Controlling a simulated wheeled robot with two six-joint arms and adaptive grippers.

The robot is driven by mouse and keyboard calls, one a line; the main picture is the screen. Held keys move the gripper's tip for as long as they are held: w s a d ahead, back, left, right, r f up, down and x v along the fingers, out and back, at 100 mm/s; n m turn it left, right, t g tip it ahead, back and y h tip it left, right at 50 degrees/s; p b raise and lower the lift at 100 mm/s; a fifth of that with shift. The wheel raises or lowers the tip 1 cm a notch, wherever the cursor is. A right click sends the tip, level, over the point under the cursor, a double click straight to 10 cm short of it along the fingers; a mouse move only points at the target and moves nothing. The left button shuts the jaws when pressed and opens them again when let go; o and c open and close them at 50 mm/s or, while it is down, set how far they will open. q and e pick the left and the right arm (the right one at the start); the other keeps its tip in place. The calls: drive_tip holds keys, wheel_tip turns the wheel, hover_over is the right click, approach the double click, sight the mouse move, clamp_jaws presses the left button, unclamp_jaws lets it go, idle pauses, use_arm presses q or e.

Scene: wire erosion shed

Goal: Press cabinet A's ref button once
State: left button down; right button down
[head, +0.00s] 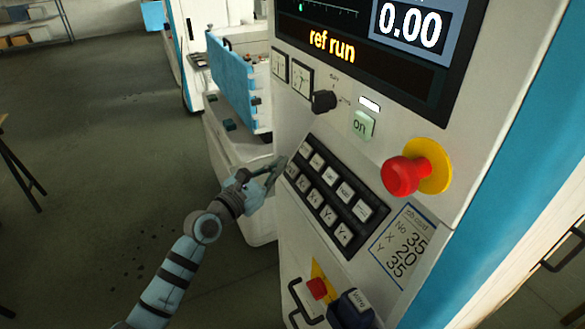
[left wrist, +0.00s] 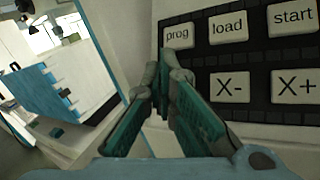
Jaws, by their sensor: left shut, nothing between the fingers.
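Cabinet A's slanted front has a black keypad (head: 335,195) with two rows of pale keys. In the left wrist view, the legible keys are "prog" (left wrist: 179,37), "load" (left wrist: 229,25), "start" (left wrist: 293,18), "X-" (left wrist: 230,87) and "X+" (left wrist: 295,84). I cannot make out a key marked ref in either view. The screen above reads "ref run" (head: 332,45) in yellow. My left gripper (head: 279,165) is shut and empty, its fingertips by the keypad's left edge. It also shows in the left wrist view (left wrist: 164,68). I cannot tell whether it touches the panel. My right gripper is out of view.
A red emergency knob (head: 405,175) on a yellow base sticks out right of the keypad. A green "on" button (head: 362,125) and a black rotary knob (head: 323,101) sit above. Below are a small red knob (head: 317,289) and a handle. Open floor lies left.

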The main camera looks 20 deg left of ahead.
use_arm(q)
drive_tip(key=s+a+r+p, duration=0.2)
drive_tip(key=shift+s+a+r+p, duration=0.2)
drive_tip(key=shift+s+r+p, duration=0.1)
drive_tip(key=shift+s+r, duration=0.05)
idle(0.6)
